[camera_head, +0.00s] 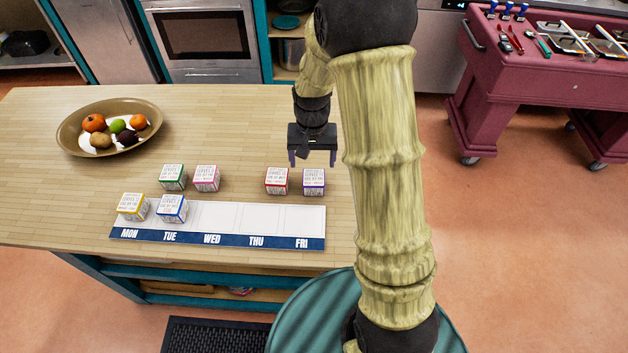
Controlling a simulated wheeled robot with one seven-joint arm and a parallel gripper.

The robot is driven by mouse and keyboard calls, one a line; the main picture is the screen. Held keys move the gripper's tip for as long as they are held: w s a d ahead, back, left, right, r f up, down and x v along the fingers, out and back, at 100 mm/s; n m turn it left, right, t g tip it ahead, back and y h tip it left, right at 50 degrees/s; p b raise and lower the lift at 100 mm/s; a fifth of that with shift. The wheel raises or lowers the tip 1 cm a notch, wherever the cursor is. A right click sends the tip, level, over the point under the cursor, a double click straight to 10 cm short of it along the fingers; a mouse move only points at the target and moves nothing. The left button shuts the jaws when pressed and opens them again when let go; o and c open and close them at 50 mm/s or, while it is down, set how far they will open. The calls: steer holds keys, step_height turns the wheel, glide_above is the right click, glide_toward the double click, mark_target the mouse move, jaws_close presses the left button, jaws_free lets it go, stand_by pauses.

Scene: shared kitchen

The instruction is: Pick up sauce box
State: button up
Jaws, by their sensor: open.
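Several small white boxes with coloured edges and printed faces are on the wooden counter; the print is too small to tell which is the sauce box. A green-edged box (172,177) and a pink-edged box (206,178) stand behind the mat, left. A red-edged box (277,181) and a purple-edged box (314,182) stand behind it, right. A yellow-edged box (132,206) is on MON and a blue-edged box (173,208) on TUE. My gripper (312,161) is open, pointing down, just behind the red and purple boxes in the picture, apart from both.
The weekday mat (245,218) has empty WED, THU and FRI spaces. A brown bowl (66,137) of fruit and vegetables stands at the counter's left. The wooden counter (225,125) is clear between bowl and gripper. A maroon cart (545,85) with utensils stands at right.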

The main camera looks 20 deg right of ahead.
mark_target(314, 177)
step_height(314, 177, down, 4)
steer(key=shift+r, duration=0.1)
steer(key=shift+p, duration=0.3)
steer(key=shift+s+d+f+p, duration=0.15)
steer(key=shift+f+p, duration=0.7)
steer(key=shift+f, duration=1.75)
steer(key=c, duration=1.1)
steer(key=shift+c, duration=0.2)
steer(key=shift+r, duration=0.1)
